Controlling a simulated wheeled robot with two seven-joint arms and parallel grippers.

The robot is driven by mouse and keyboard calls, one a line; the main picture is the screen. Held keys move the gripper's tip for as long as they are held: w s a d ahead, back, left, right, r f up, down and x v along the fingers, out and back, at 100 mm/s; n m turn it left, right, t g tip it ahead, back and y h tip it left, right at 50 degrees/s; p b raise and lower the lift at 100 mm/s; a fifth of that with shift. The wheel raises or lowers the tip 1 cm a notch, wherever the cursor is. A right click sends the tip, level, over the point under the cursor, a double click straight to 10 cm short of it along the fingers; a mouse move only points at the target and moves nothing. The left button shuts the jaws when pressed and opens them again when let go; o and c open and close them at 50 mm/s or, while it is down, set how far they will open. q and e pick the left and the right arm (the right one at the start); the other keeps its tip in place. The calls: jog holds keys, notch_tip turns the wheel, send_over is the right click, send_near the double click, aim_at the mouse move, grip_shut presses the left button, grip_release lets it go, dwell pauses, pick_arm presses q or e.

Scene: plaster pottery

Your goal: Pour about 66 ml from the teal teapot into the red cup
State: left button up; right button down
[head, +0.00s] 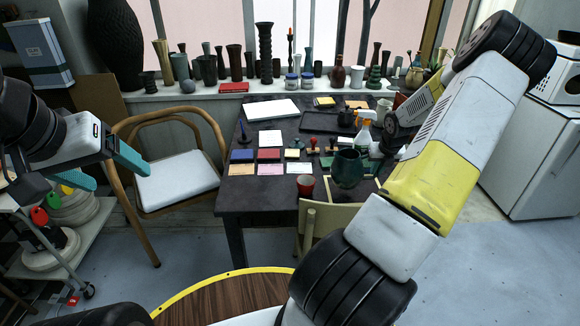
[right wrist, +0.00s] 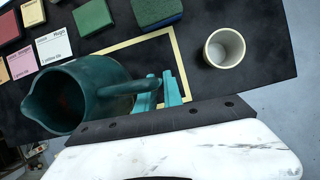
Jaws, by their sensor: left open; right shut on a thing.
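The teal teapot (head: 347,168) is near the front edge of the dark table, just right of the red cup (head: 305,184). The red cup stands at the front edge; I do not make it out in the right wrist view. In that view the teapot (right wrist: 75,95) has its spout toward the left. My right gripper (right wrist: 161,92) is shut on the teapot's handle. I cannot tell whether the teapot touches the table, and no liquid shows. My left gripper (head: 106,170) is open and empty, left of the table, near the chair.
A cream-rimmed cup (right wrist: 223,48) stands to the right of the teapot in the right wrist view. Coloured pads and cards (head: 270,155) lie on the table's left. A spray bottle (head: 364,132) stands behind the teapot. A chair (head: 326,218) is at the front edge.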

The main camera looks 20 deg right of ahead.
jog(key=shift+d+f, duration=0.1)
jog(key=shift+f, duration=1.5)
jog(key=shift+s, duration=0.1)
